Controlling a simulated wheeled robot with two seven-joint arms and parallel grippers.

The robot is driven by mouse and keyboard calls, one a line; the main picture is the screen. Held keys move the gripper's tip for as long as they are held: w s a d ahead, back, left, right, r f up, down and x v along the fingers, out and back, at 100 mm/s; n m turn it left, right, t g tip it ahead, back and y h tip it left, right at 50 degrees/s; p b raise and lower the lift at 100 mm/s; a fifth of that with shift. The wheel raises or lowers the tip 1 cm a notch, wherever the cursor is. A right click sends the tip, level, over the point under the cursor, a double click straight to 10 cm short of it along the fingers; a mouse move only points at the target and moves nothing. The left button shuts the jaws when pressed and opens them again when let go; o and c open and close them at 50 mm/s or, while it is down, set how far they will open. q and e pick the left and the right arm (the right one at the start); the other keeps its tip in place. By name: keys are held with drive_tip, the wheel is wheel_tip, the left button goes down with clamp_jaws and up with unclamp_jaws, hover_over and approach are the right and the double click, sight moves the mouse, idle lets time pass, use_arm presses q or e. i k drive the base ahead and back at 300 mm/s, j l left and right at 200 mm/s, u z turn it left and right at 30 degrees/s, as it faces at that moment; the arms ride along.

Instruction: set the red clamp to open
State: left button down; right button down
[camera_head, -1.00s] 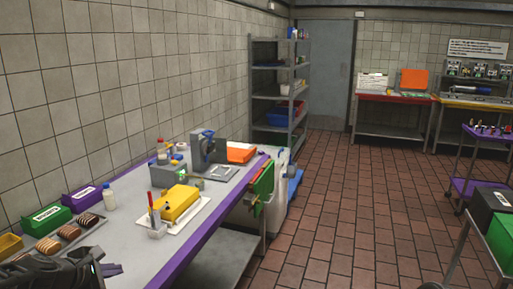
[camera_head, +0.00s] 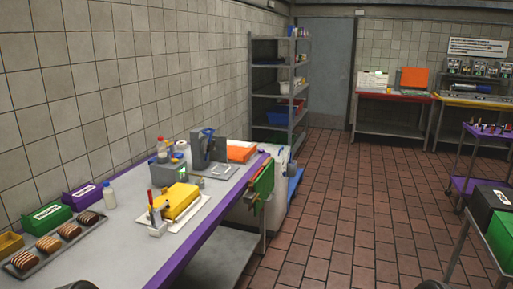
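I cannot make out a red clamp for certain. A small upright red-handled item (camera_head: 150,198) stands at a small pale holder (camera_head: 157,230) on the near purple-edged table; it is too small to tell what it is. Neither gripper's fingers show. Only a dark rounded bit, likely of my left arm, shows at the bottom left edge, and another dark bit shows at the bottom right of centre.
The purple-edged table (camera_head: 125,240) holds a yellow block (camera_head: 178,200) on a white board, a grey device with a blue handle (camera_head: 207,150), a tray of brown striped pieces (camera_head: 25,261), and green and purple boxes. A red-edged table (camera_head: 395,97) stands far back. The tiled floor between is clear.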

sight(149, 191)
drive_tip(key=u, duration=0.4)
drive_tip(key=i+l+u, duration=0.25)
drive_tip(key=i+u, duration=0.2)
drive_tip(key=i+l+u, duration=0.45)
drive_tip(key=i+l, duration=0.5)
